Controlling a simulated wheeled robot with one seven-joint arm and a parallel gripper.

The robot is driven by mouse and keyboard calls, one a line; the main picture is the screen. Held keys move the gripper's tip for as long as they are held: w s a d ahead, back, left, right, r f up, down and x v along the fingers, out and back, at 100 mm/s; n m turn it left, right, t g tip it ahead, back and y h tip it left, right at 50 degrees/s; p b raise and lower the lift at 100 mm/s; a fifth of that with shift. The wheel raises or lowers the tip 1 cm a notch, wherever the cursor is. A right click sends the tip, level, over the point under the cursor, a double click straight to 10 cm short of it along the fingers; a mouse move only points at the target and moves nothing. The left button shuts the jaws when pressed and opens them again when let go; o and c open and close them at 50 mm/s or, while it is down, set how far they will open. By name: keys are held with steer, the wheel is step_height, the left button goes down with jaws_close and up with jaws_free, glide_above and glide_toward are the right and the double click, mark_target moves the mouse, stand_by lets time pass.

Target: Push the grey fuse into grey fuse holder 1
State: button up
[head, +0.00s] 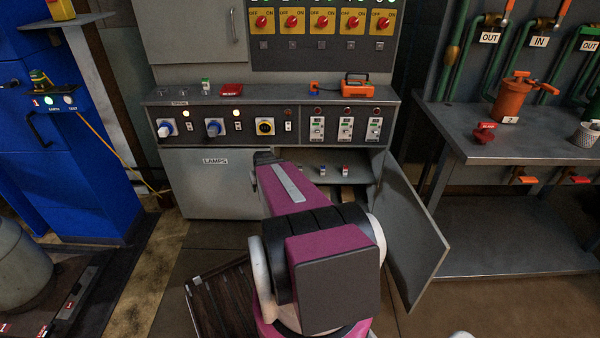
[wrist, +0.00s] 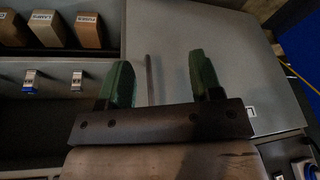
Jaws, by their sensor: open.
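My gripper (wrist: 160,82) is open in the wrist view, its two green fingers apart. A thin upright grey bar shows between the fingers, in front of the grey panel; I cannot tell whether it is gripped or what it belongs to. No part is clearly recognisable as the grey fuse or grey fuse holder 1. My arm hides the gripper there.
Brown labelled blocks (wrist: 90,28) stand in the compartment in the wrist view. In the head view, the cabinet's right door (head: 414,225) hangs open, and the LAMPS door (head: 205,185) is shut. A workbench (head: 500,145) stands right and a blue cabinet (head: 85,155) left.

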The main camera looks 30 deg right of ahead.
mark_target(300, 166)
steer(key=w+d+f+m+t+h, duration=0.1)
steer(key=d+f, duration=0.4)
steer(key=d, duration=0.6)
steer(key=w+d+f+m+t+h, duration=0.1)
steer(key=d+f, duration=0.4)
steer(key=d, duration=0.7)
steer(key=shift+w+d+f+t, duration=0.25)
steer(key=shift+d+t, duration=0.05)
steer(key=shift+t, duration=0.1)
steer(key=shift+w+d, duration=0.4)
steer(key=shift+w, duration=0.75)
steer(key=shift+w+d, duration=0.4)
steer(key=shift+w, duration=0.7)
steer(key=shift+w+d, duration=0.4)
steer(key=shift+w, duration=0.75)
steer(key=w, duration=0.1)
steer(key=w+d, duration=0.1)
steer(key=w, duration=0.2)
steer(key=shift+w+d, duration=0.4)
steer(key=shift+w+f, duration=0.2)
steer(key=shift+f, duration=0.3)
